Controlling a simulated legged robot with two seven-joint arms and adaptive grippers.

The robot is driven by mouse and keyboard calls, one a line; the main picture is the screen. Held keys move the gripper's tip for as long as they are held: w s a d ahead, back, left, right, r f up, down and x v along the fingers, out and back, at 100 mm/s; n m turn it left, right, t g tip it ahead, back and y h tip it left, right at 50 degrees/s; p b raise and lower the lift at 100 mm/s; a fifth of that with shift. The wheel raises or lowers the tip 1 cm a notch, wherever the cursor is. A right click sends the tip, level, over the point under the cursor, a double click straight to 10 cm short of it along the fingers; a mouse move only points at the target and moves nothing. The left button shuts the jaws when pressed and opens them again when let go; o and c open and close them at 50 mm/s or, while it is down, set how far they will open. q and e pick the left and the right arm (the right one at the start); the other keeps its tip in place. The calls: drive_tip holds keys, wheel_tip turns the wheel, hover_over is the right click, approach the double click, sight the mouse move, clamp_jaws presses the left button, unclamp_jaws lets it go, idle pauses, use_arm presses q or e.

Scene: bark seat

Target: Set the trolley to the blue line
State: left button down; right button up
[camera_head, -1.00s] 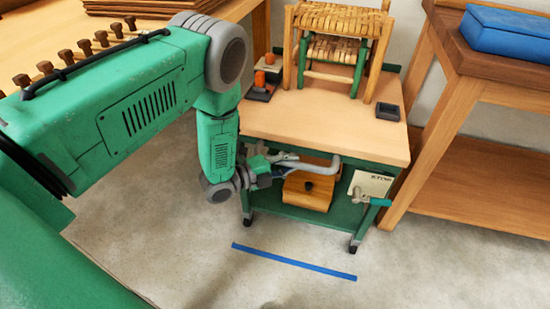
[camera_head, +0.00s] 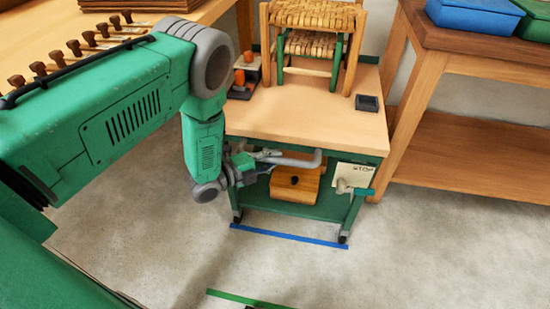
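The trolley (camera_head: 300,118) has a pale wooden top, a green frame and dark wheels. The blue line (camera_head: 290,236) lies on the floor along its front. The front right wheel (camera_head: 342,238) is very close to the line; I cannot tell whether it touches. The front left wheel (camera_head: 237,215) is slightly behind it. A bent grey handle (camera_head: 300,162) sticks out at the trolley's front. My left gripper (camera_head: 262,160) is at the handle's left end and appears shut on it; its fingers are small and partly hidden. My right gripper is not in view.
A woven stool (camera_head: 315,15), a small dark tray (camera_head: 367,103) and orange-topped items (camera_head: 240,82) ride on the trolley. A wooden box (camera_head: 296,183) sits on its lower shelf. A workbench (camera_head: 470,65) stands close at right. A green line (camera_head: 240,298) lies nearer on open floor.

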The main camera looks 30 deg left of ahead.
use_arm(q)
drive_tip(key=c, duration=1.4)
unclamp_jaws()
drive_tip(key=shift+s+f, duration=0.1)
drive_tip(key=shift+f, duration=0.05)
drive_tip(key=shift+c, duration=0.2)
drive_tip(key=shift+a, duration=0.1)
drive_tip(key=shift+v, duration=6)
drive_tip(key=shift+a, duration=0.1)
